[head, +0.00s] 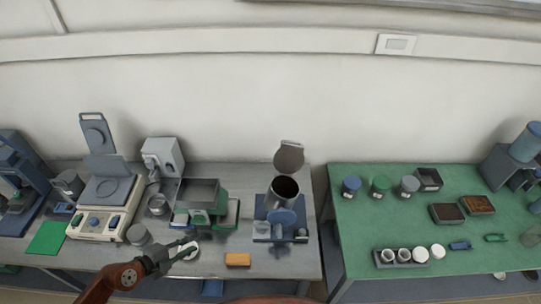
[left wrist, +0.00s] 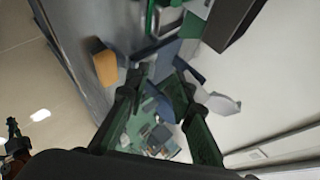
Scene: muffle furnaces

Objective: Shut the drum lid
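The drum (head: 284,190) is a grey cylinder with a dark open mouth, on a blue base at the right end of the grey table. Its lid (head: 289,157) stands raised behind the mouth, so the drum is open. A blue-grey disc covers part of the drum's front. My left gripper (head: 188,247) is low over the table's front edge, left of the drum and well apart from it. In the left wrist view its two fingers (left wrist: 161,72) are spread with nothing clearly between them.
A yellow-orange block (head: 238,259) lies at the table's front, between gripper and drum. A green device with a grey tray (head: 200,190) stands left of the drum. A balance-like unit (head: 105,205) is further left. A green table (head: 360,225) stands right, across a gap.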

